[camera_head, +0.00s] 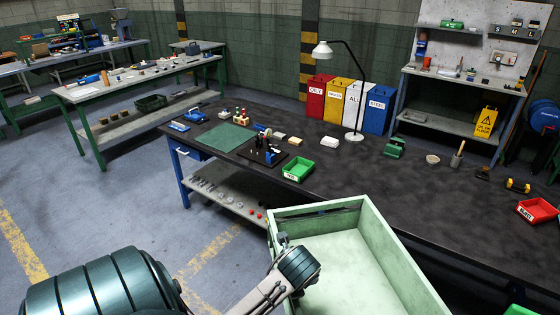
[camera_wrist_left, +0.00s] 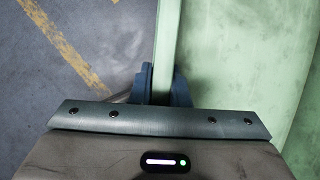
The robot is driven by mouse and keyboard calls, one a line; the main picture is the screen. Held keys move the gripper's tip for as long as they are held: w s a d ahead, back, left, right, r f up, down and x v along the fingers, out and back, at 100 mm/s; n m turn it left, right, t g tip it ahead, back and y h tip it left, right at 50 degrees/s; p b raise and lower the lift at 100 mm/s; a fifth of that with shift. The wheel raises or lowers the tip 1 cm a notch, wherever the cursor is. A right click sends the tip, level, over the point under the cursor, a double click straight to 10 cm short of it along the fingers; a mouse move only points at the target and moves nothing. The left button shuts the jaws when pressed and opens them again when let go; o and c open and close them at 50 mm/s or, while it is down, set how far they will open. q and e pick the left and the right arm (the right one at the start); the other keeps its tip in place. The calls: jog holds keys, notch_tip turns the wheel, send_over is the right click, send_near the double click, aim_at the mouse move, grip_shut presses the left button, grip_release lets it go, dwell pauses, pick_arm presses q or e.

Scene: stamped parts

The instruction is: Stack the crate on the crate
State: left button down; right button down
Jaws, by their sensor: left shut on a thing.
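A large, pale green, open crate (camera_head: 388,250) fills the lower middle of the head view and looks empty where its inside shows. My left gripper (camera_head: 284,241) is at its left wall. In the left wrist view the two dark fingers of my left gripper (camera_wrist_left: 163,86) are shut on either side of the rim of the crate (camera_wrist_left: 166,38). The crate's lower right part is cut off by the frame. A second large crate is not clearly in view. My right gripper is not in view.
A long dark workbench (camera_head: 400,180) stands behind the crate, with a small green bin (camera_head: 298,170), a lamp (camera_head: 354,136) and a red bin (camera_head: 537,210) on it. Clear floor with yellow lines (camera_head: 208,250) lies to the left.

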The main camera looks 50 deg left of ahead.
pick_arm(q)
jog(key=w+d+f+p, duration=0.1)
jog(key=w, duration=0.2)
jog(key=w+d+f+p, duration=0.1)
jog(key=w+d+p, duration=0.1)
jog(key=w, duration=0.2)
jog(key=w+d+f+p, duration=0.1)
jog(key=w+f+p, duration=0.1)
jog(key=w, duration=0.2)
jog(key=shift+w+d+f, duration=0.1)
jog(key=shift+d, duration=0.05)
jog(key=c, duration=1.7)
grip_release()
jog(key=shift+f, duration=0.2)
jog(key=shift+c, duration=0.2)
jog(key=o, duration=0.3)
jog(key=shift+s+r, duration=0.1)
jog(key=shift+s, duration=0.15)
jog(key=shift+o, duration=0.2)
jog(key=shift+r, duration=0.1)
jog(key=shift+d+r, duration=0.2)
jog(key=shift+r, duration=0.05)
jog(key=b+v, duration=0.3)
jog(key=v, duration=0.8)
